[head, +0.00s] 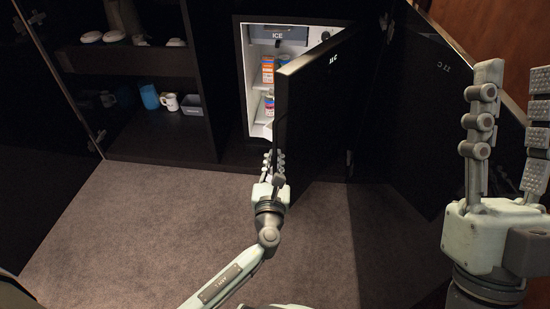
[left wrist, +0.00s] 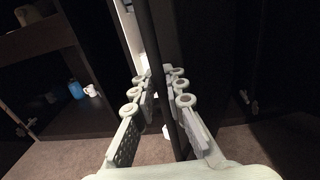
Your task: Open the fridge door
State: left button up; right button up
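The small white-lined fridge (head: 240,75) stands in the dark cabinet, with its black door (head: 312,95) swung partly open toward me and to the right. Cans and cartons (head: 268,75) show on its shelves. My left gripper (head: 273,160) is at the door's lower free edge. In the left wrist view my left gripper (left wrist: 162,82) has its fingers apart, one on each side of the door edge (left wrist: 172,100); I cannot tell whether they touch it. My right gripper (head: 510,100) is open and empty at the right, in front of the dark panel.
Left of the fridge, an open shelf holds a blue cup (head: 149,97), a white mug (head: 169,102) and a small grey box (head: 192,105). Dark cabinet doors stand open at the far left and at the right (head: 410,110). The carpet (head: 130,215) in front is clear.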

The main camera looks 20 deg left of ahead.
pick_arm(q)
jog(key=shift+o, duration=0.8)
jog(key=shift+s+a+f, duration=0.1)
jog(key=shift+s+a, duration=0.05)
jog(key=shift+r, duration=0.35)
notch_tip(320, 180, up, 9)
jog(key=shift+r, duration=0.2)
jog(key=shift+c, duration=0.2)
